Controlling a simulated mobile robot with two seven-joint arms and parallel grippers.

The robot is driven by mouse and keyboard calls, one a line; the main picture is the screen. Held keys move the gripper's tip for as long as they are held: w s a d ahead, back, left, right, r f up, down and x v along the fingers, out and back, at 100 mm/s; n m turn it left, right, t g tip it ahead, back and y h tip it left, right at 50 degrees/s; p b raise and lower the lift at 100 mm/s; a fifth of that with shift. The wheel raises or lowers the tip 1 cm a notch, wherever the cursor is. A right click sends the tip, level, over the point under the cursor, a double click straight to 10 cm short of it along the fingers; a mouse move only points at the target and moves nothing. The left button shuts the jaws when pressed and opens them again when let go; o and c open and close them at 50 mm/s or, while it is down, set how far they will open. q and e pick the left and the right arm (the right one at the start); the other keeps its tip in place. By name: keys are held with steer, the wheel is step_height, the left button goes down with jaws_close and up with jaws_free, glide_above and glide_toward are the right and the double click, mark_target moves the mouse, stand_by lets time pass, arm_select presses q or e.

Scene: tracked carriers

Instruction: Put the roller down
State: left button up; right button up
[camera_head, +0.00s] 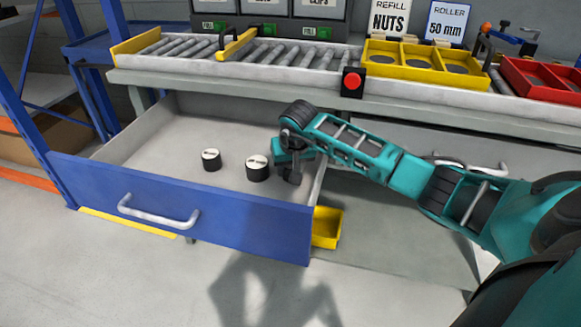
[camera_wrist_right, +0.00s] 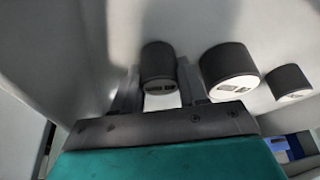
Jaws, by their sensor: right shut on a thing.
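My right gripper (camera_head: 291,176) reaches down into the open drawer (camera_head: 180,217), near its right wall. In the right wrist view, the gripper (camera_wrist_right: 160,98) is shut on a dark roller (camera_wrist_right: 157,62) with a pale, labelled end, which sits between the two fingers. In the head view, this roller is mostly hidden by the gripper. Two similar black rollers with white tops stand upright in the drawer, one close to the gripper's left (camera_head: 257,172) and one farther left (camera_head: 211,163). Both also show in the wrist view, the nearer one (camera_wrist_right: 228,67) and the farther one (camera_wrist_right: 287,80). My left gripper is out of view.
A roller conveyor (camera_head: 270,52) runs above the drawer, with a yellow tray (camera_head: 425,60) and a red tray (camera_head: 545,80) beside it. A red button (camera_head: 352,82) sits on the bench edge. A yellow bin (camera_head: 327,227) is right of the drawer. The drawer's left floor is clear.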

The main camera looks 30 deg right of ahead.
steer(key=shift+f, duration=0.1)
steer(key=o, duration=1.1)
steer(key=shift+o, duration=0.2)
steer(key=shift+r, duration=0.45)
steer(key=p+v, duration=0.3)
steer(key=v, duration=0.8)
steer(key=shift+s+r, duration=0.2)
steer(key=shift+s, duration=0.05)
